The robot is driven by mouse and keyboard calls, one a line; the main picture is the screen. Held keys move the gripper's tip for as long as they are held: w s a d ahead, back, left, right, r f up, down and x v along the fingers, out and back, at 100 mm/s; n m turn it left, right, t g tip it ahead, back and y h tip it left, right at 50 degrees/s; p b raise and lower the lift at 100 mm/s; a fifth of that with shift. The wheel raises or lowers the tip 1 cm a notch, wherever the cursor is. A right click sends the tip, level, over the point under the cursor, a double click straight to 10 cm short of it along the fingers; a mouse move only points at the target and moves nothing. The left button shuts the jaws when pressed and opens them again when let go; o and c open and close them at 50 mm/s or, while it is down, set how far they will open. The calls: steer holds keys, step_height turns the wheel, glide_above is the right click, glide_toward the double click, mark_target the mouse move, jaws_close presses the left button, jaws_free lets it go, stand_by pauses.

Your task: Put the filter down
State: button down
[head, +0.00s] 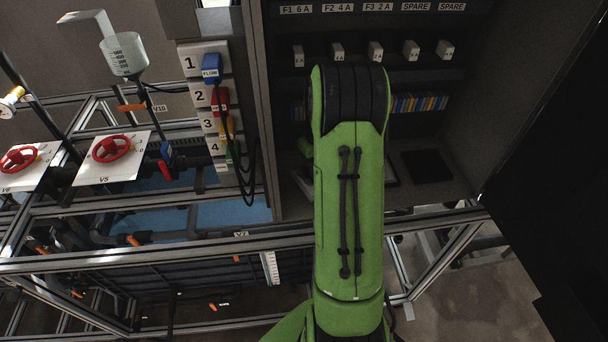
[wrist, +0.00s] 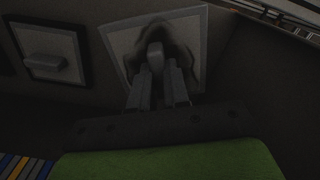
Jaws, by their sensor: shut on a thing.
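In the wrist view my gripper (wrist: 157,76) is shut on a grey block-shaped handle. The handle stands in front of a pale square panel with a light rim, which I take to be the filter (wrist: 122,42). A dark blurred shadow lies around the fingers on its face. I cannot tell whether the filter touches the surface behind it.
The open cabinet (head: 284,185) has a row of labelled fuse blocks (head: 375,50) and a coloured strip (head: 420,103). A dark square (head: 427,167) lies on its floor to the right. Black cables (head: 243,170) hang at its left wall; a metal rail (head: 440,218) crosses in front.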

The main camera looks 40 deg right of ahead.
mark_target(305, 170)
steer(key=w, duration=0.3)
steer(key=shift+w+a, duration=0.35)
step_height(305, 170, down, 2)
steer(key=shift+w+a+f, duration=0.1)
steer(key=shift+w+f, duration=0.05)
steer(key=shift+f, duration=0.05)
step_height(305, 170, down, 4)
steer(key=shift+f+p, duration=0.2)
steer(key=shift+p, duration=0.1)
steer(key=shift+w+f, duration=0.1)
steer(key=shift+w, duration=0.15)
steer(key=shift+s+f, duration=0.1)
steer(key=shift+f, duration=0.1)
steer(key=c, duration=1.1)
jaws_free()
